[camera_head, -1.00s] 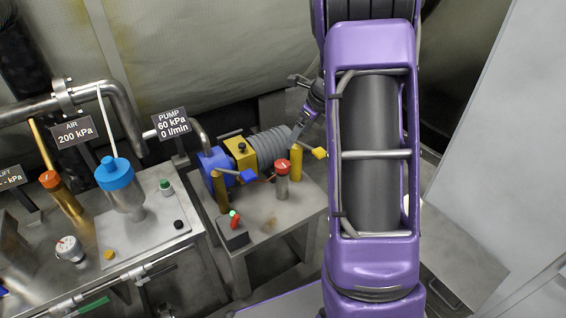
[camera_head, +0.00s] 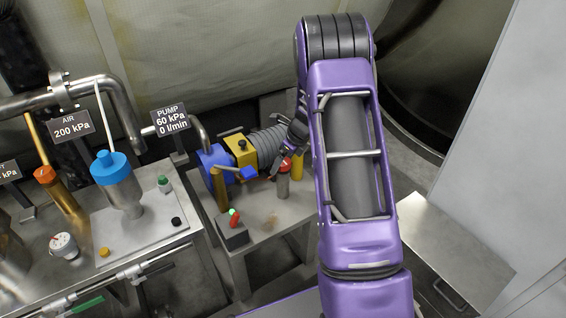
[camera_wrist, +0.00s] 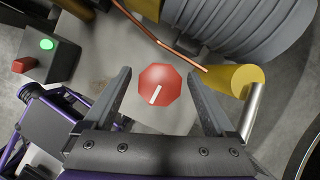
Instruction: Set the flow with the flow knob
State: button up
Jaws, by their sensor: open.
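A red knob (camera_wrist: 161,84) with a white pointer line sits on top of a grey post (camera_head: 283,185) on the pump table. I take it for the flow knob. In the wrist view my gripper (camera_wrist: 164,83) is open, with one finger on each side of the knob and clear gaps to it. Whether the fingertips are level with the knob or above it, I cannot tell. In the head view my gripper (camera_head: 284,166) is over the knob and partly hides it. The pump sign (camera_head: 169,118) reads 60 kPa and 0 l/min.
The blue and yellow pump (camera_head: 240,152) with its ribbed motor is just behind. A yellow post (camera_wrist: 233,79) with a metal handle stands close on the right in the wrist view. A switch box (camera_head: 232,235) with a lit green lamp is at the table's front left.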

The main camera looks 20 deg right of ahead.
jog(key=c, duration=1.4)
